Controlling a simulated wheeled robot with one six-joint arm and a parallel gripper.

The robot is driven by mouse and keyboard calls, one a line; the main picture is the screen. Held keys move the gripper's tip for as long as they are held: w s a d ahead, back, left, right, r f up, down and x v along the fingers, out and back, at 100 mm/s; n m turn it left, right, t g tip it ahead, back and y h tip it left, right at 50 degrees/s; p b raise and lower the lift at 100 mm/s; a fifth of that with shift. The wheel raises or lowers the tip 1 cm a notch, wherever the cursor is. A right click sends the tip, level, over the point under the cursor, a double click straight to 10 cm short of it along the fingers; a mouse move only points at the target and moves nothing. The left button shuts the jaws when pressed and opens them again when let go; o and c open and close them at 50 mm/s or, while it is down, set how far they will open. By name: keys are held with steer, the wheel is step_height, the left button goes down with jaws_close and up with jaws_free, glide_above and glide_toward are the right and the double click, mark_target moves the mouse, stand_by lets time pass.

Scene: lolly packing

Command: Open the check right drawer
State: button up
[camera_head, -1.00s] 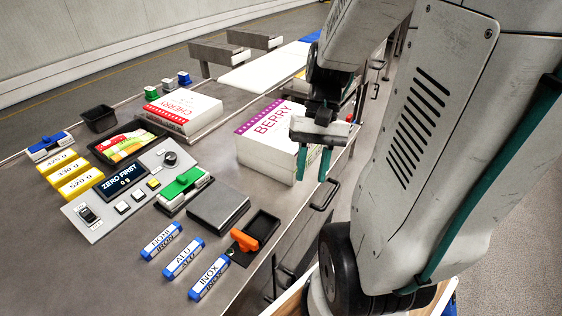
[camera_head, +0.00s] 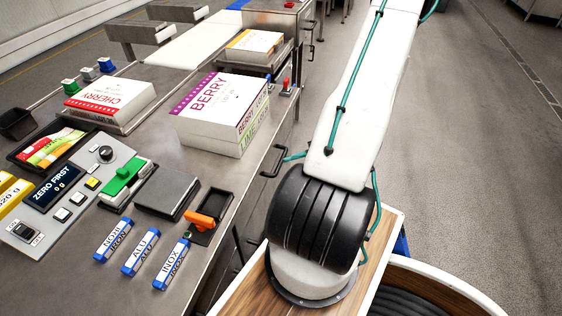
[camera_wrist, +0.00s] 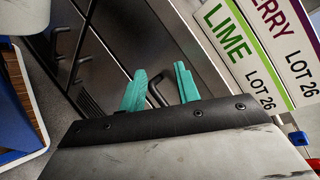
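A dark drawer handle (camera_head: 268,172) sticks out of the metal bench front below the BERRY and LIME boxes. In the wrist view the dark handle (camera_wrist: 157,94) shows between the two teal fingers. My gripper (camera_wrist: 160,76) is open, one finger on each side of the handle. Whether either finger touches it I cannot tell. In the head view one teal fingertip (camera_head: 295,157) shows beside the handle; my arm hides the rest. The drawer front (camera_wrist: 135,35) looks flush and closed. No drawer label is readable.
More handles (camera_wrist: 82,66) sit on neighbouring fronts. A BERRY box (camera_head: 222,98) on a LIME box stands on the bench above. An orange-handled tool (camera_head: 200,221) lies in a black tray near the edge. Open floor (camera_head: 460,150) lies to the right.

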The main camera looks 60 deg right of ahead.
mark_target(281, 160)
steer(key=w+d+f+n+t+h, duration=0.1)
steer(key=d+f+n+t+h, duration=0.1)
steer(key=d+f+t+h, duration=0.35)
steer(key=shift+g, duration=0.95)
steer(key=x, duration=0.2)
steer(key=d+x, duration=0.1)
steer(key=x, duration=0.4)
steer(key=shift+w+d+f, duration=0.15)
steer(key=shift+w+f, duration=0.1)
steer(key=shift+w, duration=0.1)
steer(key=shift+s, duration=0.1)
jaws_close()
